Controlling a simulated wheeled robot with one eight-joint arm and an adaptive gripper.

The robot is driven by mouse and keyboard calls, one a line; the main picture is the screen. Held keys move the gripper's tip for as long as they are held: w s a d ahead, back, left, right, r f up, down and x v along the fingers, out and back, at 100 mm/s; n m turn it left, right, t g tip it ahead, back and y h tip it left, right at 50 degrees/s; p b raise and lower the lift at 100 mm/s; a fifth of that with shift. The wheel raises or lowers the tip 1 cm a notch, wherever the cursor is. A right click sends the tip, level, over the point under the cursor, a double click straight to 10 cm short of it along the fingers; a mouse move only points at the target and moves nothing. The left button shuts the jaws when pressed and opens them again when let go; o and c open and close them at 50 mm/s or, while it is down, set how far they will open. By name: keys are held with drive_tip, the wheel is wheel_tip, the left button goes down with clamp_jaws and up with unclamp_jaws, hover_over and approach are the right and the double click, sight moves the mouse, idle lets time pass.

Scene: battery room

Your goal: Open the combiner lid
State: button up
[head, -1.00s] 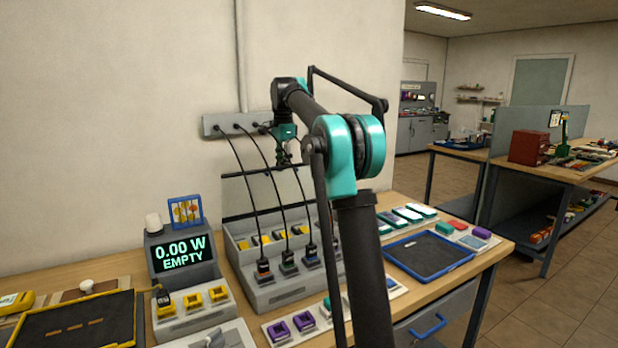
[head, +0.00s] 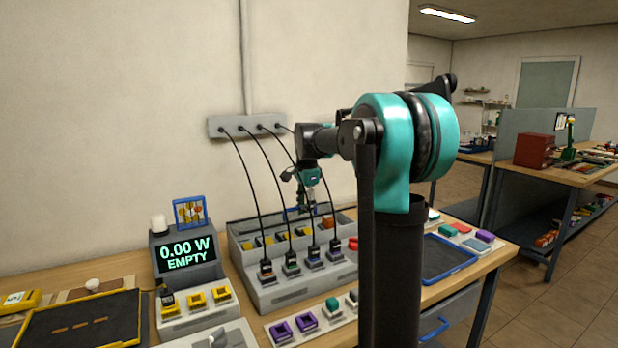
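The combiner (head: 290,293) is a grey box on the bench with its top compartments in plain view. Yellow pieces and an orange one show inside. Several black cables run from a wall strip (head: 217,128) to plugs along its front. No raised lid panel stands above the box; where the lid lies is hidden or too small to tell. My gripper (head: 300,210) is low over the back edge of the box, pointing down, behind the cables. Its fingers are small and dark, and I cannot tell whether they are open or touch anything.
A display (head: 186,256) reading "0.00 W EMPTY" stands left of the box. A yellow-slotted block (head: 195,308) and a dark tray (head: 75,322) are in front and to the left. A blue-rimmed tray (head: 449,260) is at the right. My arm hides the box's right end.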

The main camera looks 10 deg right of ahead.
drive_tip(key=shift+s+d+f+t, duration=0.1)
drive_tip(key=shift+s+f+t, duration=0.15)
drive_tip(key=shift+f, duration=0.15)
drive_tip(key=shift+s+d+f+t, duration=0.1)
drive_tip(key=shift+f+t, duration=0.15)
drive_tip(key=shift+f, duration=0.15)
drive_tip(key=s+r, duration=0.2)
drive_tip(key=r, duration=0.5)
drive_tip(key=s+r, duration=0.3)
drive_tip(key=r, duration=0.4)
drive_tip(key=shift+r+n, duration=0.35)
drive_tip(key=shift+n, duration=0.05)
